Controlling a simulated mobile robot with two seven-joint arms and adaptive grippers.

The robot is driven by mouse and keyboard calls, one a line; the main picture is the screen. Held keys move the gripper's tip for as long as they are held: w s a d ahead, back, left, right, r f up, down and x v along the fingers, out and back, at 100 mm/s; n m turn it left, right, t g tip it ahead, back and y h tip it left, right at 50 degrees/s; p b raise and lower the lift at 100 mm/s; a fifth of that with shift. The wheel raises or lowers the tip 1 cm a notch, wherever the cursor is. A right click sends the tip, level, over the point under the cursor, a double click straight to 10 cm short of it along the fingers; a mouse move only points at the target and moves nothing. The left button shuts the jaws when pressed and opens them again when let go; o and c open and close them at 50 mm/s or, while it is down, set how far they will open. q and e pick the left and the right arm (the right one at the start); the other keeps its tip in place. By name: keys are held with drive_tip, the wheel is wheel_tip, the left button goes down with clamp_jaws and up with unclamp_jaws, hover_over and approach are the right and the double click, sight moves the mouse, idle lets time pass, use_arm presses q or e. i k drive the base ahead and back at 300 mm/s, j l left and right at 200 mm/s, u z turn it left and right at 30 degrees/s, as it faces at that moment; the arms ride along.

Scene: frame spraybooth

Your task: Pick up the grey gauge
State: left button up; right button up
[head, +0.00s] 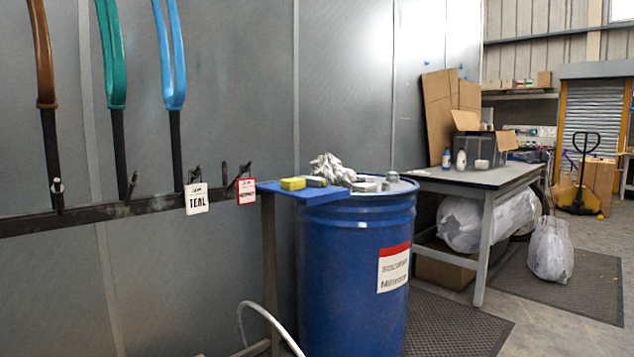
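Several small objects sit at the blue drum in the middle of the head view. A yellow block (292,184) and a small dark grey block (315,182) lie side by side on a small blue shelf (305,195). Small light grey pieces (366,187) lie on the drum's lid, with another grey piece (392,177) at its right. I cannot tell which of these grey items is the grey gauge; they are too small to make out. Neither of my grippers is in view.
The blue drum (352,265) stands behind the shelf, with crumpled white cloth (332,168) at its top. Brown, teal and blue frames (172,55) hang at a dark rail (95,212) on the left. A workbench (470,178) stands right of the drum; a pale hose (262,312) curves low in front.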

sight(314, 181)
drive_tip(key=i+l, duration=0.15)
drive_tip(key=l, duration=0.2)
drive_tip(key=i+l, duration=0.2)
drive_tip(key=l, duration=0.15)
drive_tip(key=i+l, duration=0.15)
drive_tip(key=l, duration=0.2)
drive_tip(key=i+l, duration=0.2)
drive_tip(key=l, duration=0.15)
drive_tip(key=i+l+u, duration=0.1)
drive_tip(key=l, duration=0.25)
drive_tip(key=i+l, duration=0.2)
drive_tip(key=l, duration=0.2)
